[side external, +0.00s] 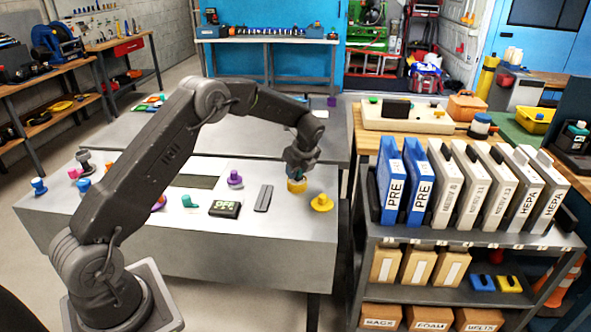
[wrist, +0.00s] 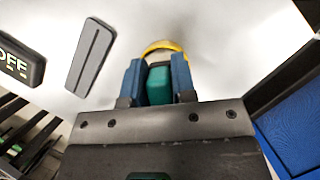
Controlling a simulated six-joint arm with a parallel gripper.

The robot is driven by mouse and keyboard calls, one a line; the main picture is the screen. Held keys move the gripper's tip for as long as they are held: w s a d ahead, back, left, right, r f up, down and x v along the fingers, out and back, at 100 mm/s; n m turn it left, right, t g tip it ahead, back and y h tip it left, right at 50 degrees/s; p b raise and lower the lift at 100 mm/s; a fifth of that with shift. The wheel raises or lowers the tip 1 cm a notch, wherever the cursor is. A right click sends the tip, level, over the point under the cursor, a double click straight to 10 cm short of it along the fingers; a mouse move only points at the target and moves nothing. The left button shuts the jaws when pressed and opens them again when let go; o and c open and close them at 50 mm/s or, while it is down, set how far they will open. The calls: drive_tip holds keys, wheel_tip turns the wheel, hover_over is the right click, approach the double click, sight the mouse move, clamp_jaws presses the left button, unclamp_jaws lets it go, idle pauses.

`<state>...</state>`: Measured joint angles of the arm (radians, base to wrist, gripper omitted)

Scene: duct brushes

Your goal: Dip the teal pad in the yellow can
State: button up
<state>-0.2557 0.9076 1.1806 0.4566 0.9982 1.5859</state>
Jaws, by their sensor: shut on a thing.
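My gripper (side external: 298,174) is shut on the teal pad, at the right end of the grey table. In the wrist view the teal pad (wrist: 159,86) sits between the two blue fingers of my gripper (wrist: 158,72). The yellow can (side external: 297,187) is directly under my gripper in the side view. Its curved rim (wrist: 163,45) shows just beyond the pad in the wrist view. The pad's lower end is hidden, so I cannot tell whether it is inside the can or above it.
A yellow knobbed piece (side external: 321,203) lies right of the can. A grey slotted plate (side external: 264,198), an OFF display (side external: 225,209), a teal piece (side external: 189,201) and a purple knobbed piece (side external: 235,181) lie to the left.

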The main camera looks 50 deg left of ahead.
drive_tip(key=shift+f, duration=0.55)
idle(1.1)
drive_tip(key=shift+r, duration=0.1)
drive_tip(key=shift+r, duration=3.5)
